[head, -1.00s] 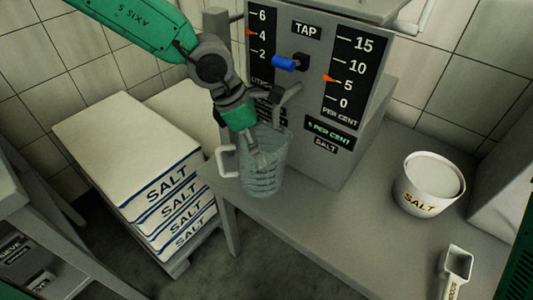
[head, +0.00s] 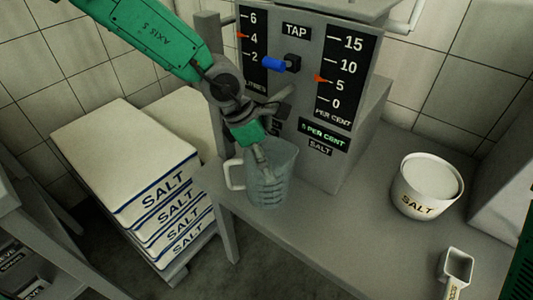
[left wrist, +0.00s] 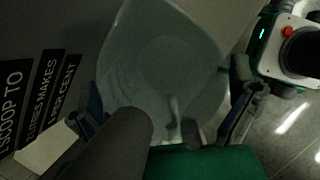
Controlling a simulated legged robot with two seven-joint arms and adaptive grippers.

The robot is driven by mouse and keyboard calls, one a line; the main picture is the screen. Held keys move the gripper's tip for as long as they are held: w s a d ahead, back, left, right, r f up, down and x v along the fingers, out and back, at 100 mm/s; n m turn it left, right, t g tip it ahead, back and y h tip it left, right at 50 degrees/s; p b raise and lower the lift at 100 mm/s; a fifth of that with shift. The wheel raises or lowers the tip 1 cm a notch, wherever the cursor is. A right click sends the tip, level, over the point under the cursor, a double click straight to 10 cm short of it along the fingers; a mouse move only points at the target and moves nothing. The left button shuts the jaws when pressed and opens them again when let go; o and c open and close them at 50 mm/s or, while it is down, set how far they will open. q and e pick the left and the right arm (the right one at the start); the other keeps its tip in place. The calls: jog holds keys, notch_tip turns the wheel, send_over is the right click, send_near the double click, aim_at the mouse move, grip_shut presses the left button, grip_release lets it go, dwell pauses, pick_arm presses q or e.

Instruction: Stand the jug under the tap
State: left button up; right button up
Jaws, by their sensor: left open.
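The clear jug (head: 279,184) appears upright at the bench's left edge, in front of the machine; its pale handle (head: 235,175) points left. The tap's blue lever (head: 274,64) is on the machine's front, under the TAP label, above and behind the jug. I cannot make out the spout. My left gripper (head: 266,142) is open at the jug's top, covering part of its rim. In the left wrist view the jug (left wrist: 165,60) shows between the spread fingers; I cannot tell whether they touch it. My right gripper is not in view.
A grey bench (head: 335,225) has clear room right of the jug. A white salt tub (head: 427,200) and a scoop (head: 456,268) are at the right. Stacked salt bags (head: 125,160) stand left of the bench. The machine (head: 330,165) rises close behind the jug.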

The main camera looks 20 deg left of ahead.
pick_arm(q)
jog(key=p+v, duration=0.3)
jog(key=v, duration=0.9)
jog(key=shift+a, duration=0.1)
